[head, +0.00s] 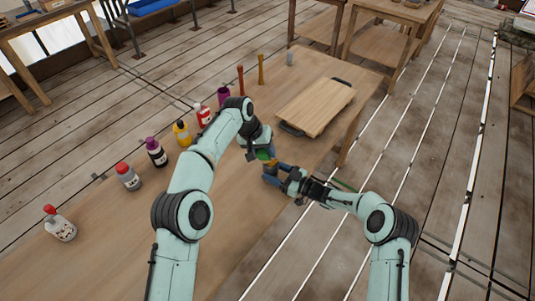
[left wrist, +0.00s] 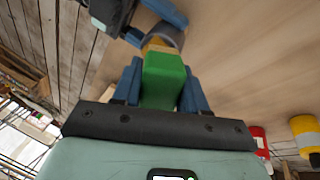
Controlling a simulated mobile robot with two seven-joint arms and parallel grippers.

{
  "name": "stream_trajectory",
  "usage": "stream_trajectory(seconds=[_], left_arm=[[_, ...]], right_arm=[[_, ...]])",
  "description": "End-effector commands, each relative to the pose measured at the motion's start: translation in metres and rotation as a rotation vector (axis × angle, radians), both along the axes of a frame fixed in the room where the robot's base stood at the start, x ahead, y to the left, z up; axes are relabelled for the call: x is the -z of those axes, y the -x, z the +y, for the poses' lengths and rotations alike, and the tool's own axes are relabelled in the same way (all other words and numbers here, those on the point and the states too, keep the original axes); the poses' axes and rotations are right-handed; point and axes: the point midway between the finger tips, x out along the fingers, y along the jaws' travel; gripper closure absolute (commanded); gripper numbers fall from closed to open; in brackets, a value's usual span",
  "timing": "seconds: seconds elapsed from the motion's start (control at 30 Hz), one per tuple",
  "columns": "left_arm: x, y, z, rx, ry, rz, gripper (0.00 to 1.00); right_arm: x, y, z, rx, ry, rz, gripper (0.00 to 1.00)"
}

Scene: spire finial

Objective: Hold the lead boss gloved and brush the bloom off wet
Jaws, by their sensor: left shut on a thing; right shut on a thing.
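My left gripper (head: 265,156) is shut on a green block-like handle (left wrist: 163,78), seen between its blue fingers in the left wrist view. A tan-yellow end (left wrist: 157,47), which looks like brush bristles, shows beyond the green. It meets or nearly meets a dark grey rounded piece (left wrist: 168,36), likely the lead boss. My right gripper (head: 273,172) is shut on this grey piece, facing the left gripper above the table's right part. The fingers hide much of both held things, and I cannot tell whether the boss is wet or has bloom.
The wooden table (head: 225,225) carries a row of bottles along its left edge, including a yellow one (head: 182,134) and a red one (head: 203,116). A wooden board (head: 316,105) lies at the far right.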

Motion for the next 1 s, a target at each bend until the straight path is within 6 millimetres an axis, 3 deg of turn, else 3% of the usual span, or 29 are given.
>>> stream_trajectory(seconds=[0.53,1.0], left_arm=[[-0.045,0.000,0.032,0.000,0.001,-0.002,0.82],[-0.051,0.000,0.036,0.001,0.001,0.000,0.82]], right_arm=[[-0.001,0.000,0.000,0.000,-0.001,0.000,0.74],[-0.001,0.000,0.000,0.000,-0.001,0.000,0.74]])
